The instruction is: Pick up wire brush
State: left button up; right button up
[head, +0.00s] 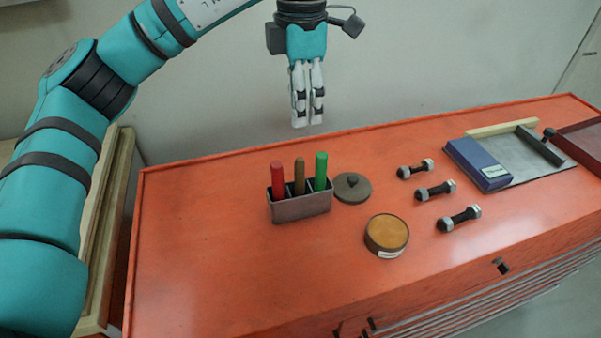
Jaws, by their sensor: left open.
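My left gripper (309,123) hangs with its fingers pointing down, above and behind the far edge of the orange cabinet top (200,240). It is open, with nothing between its fingers. I cannot say for certain which thing is the wire brush. A long dark bar (540,146) with a dark knob at its far end lies on a grey mat (516,158) at the far right, well away from the gripper. A pale wooden strip (501,128) lies along the mat's back edge. No bristles can be made out on either. My right gripper is not in view.
A grey holder (302,205) with red, brown and green sticks stands mid-cabinet. Near it are a grey knobbed lid (352,187) and a round tin (387,234). Several bolts (435,190) lie to the right, then a blue box (478,163). The cabinet's left part is clear.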

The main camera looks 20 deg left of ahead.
pick_arm(q)
jog(key=p, duration=0.2)
send_over(300, 173)
notch_tip(300, 173, down, 6)
jog(key=shift+w+r, duration=0.15)
jog(key=shift+r, duration=0.1)
jog(key=f, duration=0.2)
jog(key=f+p, duration=0.1)
jog(key=f, duration=0.2)
jog(key=shift+w+f, duration=0.2)
jog(key=shift+f, duration=0.05)
jog(key=f+p, duration=0.3)
jog(key=f, duration=0.1)
jog(key=shift+a+f, duration=0.1)
jog(key=shift+a, duration=0.1)
jog(key=shift+w+f, duration=0.1)
jog(key=shift+f, duration=0.35)
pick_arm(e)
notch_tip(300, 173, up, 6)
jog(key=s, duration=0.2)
pick_arm(q)
grip_shut()
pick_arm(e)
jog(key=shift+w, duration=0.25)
